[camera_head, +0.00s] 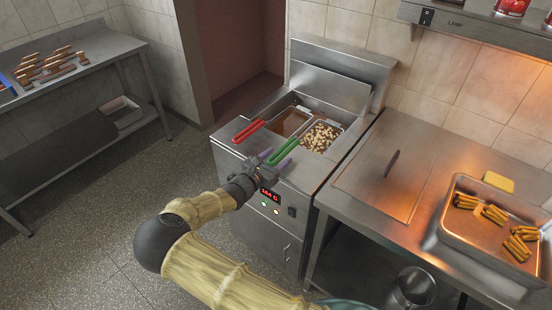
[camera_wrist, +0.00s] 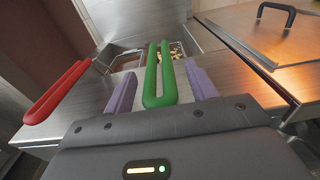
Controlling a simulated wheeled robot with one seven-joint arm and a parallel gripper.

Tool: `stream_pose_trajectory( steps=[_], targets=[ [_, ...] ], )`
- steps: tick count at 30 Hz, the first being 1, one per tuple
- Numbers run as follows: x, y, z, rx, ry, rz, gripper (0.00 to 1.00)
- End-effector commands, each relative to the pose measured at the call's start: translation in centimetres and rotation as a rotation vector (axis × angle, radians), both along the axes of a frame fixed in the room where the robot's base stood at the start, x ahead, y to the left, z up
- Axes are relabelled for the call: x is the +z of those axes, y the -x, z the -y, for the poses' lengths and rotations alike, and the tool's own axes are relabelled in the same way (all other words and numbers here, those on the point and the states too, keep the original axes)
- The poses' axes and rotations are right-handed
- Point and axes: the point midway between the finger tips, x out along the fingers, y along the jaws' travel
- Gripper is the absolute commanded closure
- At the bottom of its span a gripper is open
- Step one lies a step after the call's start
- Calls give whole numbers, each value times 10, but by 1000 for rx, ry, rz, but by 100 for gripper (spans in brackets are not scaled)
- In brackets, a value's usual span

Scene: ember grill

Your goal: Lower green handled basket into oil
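The green-handled basket (camera_head: 321,137) sits at the right of the fryer's well and holds pale, chunky food. Its green handle (camera_head: 284,151) sticks out over the fryer's front. In the wrist view the green handle (camera_wrist: 161,78) lies between the purple fingers of my gripper (camera_wrist: 161,92), with a gap on each side. My gripper (camera_head: 275,157) is open at the handle's near end. Oil (camera_head: 290,120) shows brown in the left part of the well. Whether the green-handled basket touches the oil is hidden.
A red handle (camera_head: 258,130) juts out just left of the green one, also in the wrist view (camera_wrist: 57,92). The fryer's front panel (camera_head: 270,197) is below my gripper. A steel counter with a lidded section (camera_head: 385,178) and a food tray (camera_head: 448,226) stands at right.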

Motion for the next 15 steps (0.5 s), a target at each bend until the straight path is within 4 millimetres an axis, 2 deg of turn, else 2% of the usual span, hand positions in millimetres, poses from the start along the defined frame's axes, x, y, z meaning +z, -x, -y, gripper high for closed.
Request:
stream_pose_trajectory(
  steps=[8,15],
  targets=[
    [-2,3,-3,2,-2,-5,43],
    [-1,29,-22,3,-2,-3,43]
  ],
)
